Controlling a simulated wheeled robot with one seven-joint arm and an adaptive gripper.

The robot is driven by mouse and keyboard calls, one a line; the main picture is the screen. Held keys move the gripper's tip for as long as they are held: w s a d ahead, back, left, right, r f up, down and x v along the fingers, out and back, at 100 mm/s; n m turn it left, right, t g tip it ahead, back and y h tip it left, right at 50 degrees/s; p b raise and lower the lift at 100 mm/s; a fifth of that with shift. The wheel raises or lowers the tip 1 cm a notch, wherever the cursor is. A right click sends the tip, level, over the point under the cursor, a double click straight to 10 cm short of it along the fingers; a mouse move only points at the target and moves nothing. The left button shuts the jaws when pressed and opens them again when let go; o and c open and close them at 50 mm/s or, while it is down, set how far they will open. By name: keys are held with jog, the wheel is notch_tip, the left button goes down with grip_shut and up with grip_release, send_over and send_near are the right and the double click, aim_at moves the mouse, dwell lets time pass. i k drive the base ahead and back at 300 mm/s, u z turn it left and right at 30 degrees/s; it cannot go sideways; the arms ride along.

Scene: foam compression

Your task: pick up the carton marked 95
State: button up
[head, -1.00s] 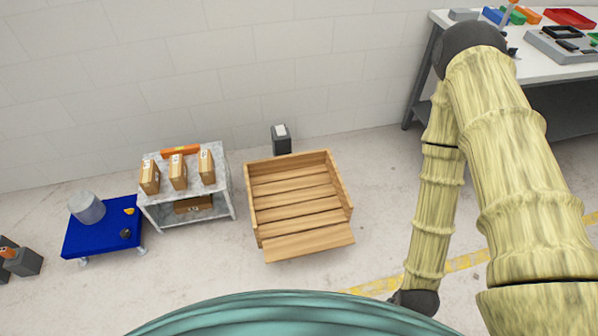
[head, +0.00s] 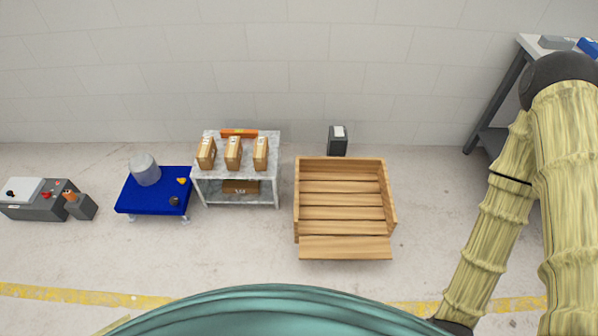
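In the head view, three brown cartons stand upright side by side on the top of a grey-white shelf stand (head: 212,181): a left carton (head: 206,153), a middle carton (head: 233,153) and a right carton (head: 261,153). Each has a pale label strip, too small to read. Another brown carton (head: 241,187) lies on the lower shelf, with a mark I cannot read. I cannot tell which carton is marked 95. My arm is at the right of the view, far from the shelf, and my gripper does not show.
An open wooden crate (head: 345,247) stands right of the shelf, a dark bin (head: 338,141) behind it. A blue cart (head: 137,203) with a bucket (head: 145,169) stands left. An orange object (head: 239,133) lies behind the cartons. A workbench (head: 548,43) is at upper right. Floor in front is clear.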

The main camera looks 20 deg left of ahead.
aim_at(260, 158)
jog(key=u, duration=0.05)
jog(key=k, duration=0.65)
jog(key=u, duration=0.6)
jog(key=i, duration=0.75)
jog(key=u, duration=0.9)
jog(key=i, duration=0.85)
jog(key=u, duration=0.1)
